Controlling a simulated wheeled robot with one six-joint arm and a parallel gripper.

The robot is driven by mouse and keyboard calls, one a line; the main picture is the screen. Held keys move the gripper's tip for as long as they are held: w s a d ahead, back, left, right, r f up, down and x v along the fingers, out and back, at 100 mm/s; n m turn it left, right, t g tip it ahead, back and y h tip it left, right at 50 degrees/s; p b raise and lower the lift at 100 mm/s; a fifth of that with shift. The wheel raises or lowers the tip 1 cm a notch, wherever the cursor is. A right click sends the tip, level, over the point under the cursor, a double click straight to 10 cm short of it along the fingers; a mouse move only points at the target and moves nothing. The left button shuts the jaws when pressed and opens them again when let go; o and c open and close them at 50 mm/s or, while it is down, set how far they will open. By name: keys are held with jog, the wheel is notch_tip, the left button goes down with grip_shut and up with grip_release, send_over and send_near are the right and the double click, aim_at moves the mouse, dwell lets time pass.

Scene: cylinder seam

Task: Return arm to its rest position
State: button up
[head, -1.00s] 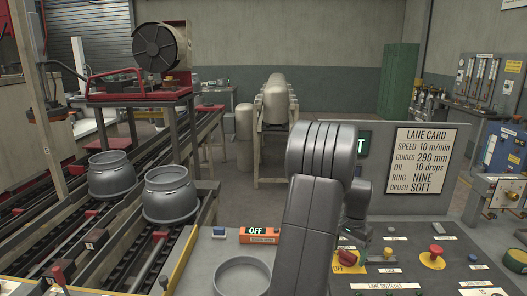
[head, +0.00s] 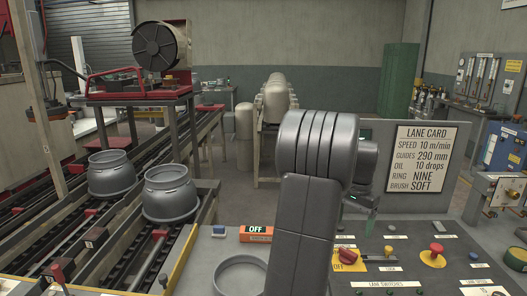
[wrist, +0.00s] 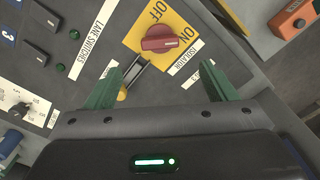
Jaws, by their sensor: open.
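My arm rises in front of the head camera. My gripper (head: 366,212) hangs to the right of its large grey joint, above the control panel (head: 400,243). In the wrist view my gripper (wrist: 164,75) shows two green fingers spread apart with nothing between them. The red isolator knob (wrist: 170,40) on its yellow OFF/ON plate (wrist: 145,33) lies beyond the fingertips, apart from them. In the head view the red knob (head: 347,256) is below and left of my gripper, partly close behind my arm link.
An orange box with an OFF display (head: 256,234) and a round grey ring (head: 240,274) sit left of my arm. A red mushroom button (head: 436,249) is at right. The lane card (head: 421,159) stands behind the panel. Two grey cylinder parts (head: 170,193) stand on the left rails.

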aim_at(349, 251)
notch_tip(349, 251, down, 10)
jog(key=shift+f+p, duration=0.25)
jog(key=shift+p, duration=0.15)
jog(key=shift+r+n, duration=0.15)
jog(key=shift+n, duration=1.05)
jog(key=n, duration=0.6)
jog(key=shift+n, duration=0.4)
jog(key=n, duration=0.4)
jog(key=shift+n, duration=2.4)
jog(key=shift+r, duration=0.15)
